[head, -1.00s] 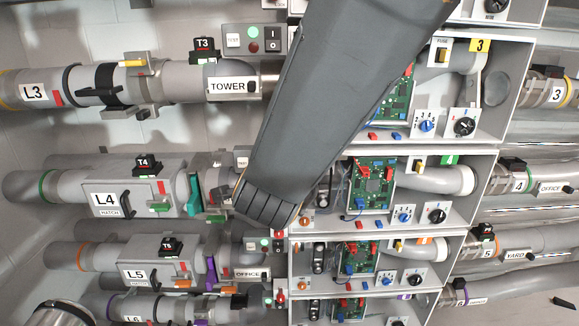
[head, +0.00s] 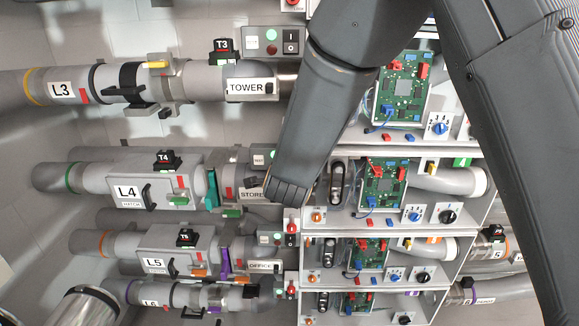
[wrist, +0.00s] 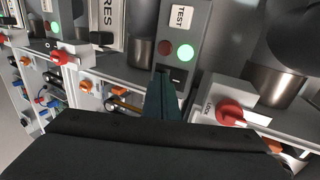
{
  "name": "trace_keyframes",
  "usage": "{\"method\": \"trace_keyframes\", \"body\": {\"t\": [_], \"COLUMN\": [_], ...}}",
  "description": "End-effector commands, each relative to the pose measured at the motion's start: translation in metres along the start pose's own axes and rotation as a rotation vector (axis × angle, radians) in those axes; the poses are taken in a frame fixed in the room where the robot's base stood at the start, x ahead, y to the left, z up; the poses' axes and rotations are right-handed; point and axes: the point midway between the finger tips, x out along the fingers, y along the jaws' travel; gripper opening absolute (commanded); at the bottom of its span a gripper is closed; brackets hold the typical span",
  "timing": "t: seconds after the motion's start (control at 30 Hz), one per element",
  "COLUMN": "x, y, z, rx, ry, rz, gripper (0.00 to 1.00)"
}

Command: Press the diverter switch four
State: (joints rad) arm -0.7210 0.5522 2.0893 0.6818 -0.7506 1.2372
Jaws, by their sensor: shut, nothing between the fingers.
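The line four control box (wrist: 193,35) fills the upper middle of the wrist view. It has a TEST label, a dark red lamp, a lit green lamp and a black rocker switch (wrist: 179,76), which I take as diverter switch four. My gripper (wrist: 162,82) is shut and empty, with its tips at the rocker's left side and partly over it. I cannot tell whether they touch it. In the head view, my arm's end hides most of this box; its TEST label (head: 259,159) shows at the left, above the STORES sign (head: 252,194).
A red LOCK knob (wrist: 231,112) stands right of my gripper in the wrist view, and another red knob (wrist: 62,58) at the left. Open bays with green circuit boards (head: 386,188) lie right of my arm.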

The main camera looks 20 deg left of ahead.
Motion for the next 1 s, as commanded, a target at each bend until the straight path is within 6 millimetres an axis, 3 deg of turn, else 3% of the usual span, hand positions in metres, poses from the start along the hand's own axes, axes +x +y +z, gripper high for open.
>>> {"method": "trace_keyframes", "body": {"t": [0.53,1.0], "x": [0.008,0.002], "y": [0.005,-0.005], "z": [0.001,0.000], "rx": [-0.001,0.000], "ry": [-0.001,0.000], "rz": [-0.052,-0.051], "gripper": [0.00,0.00]}}
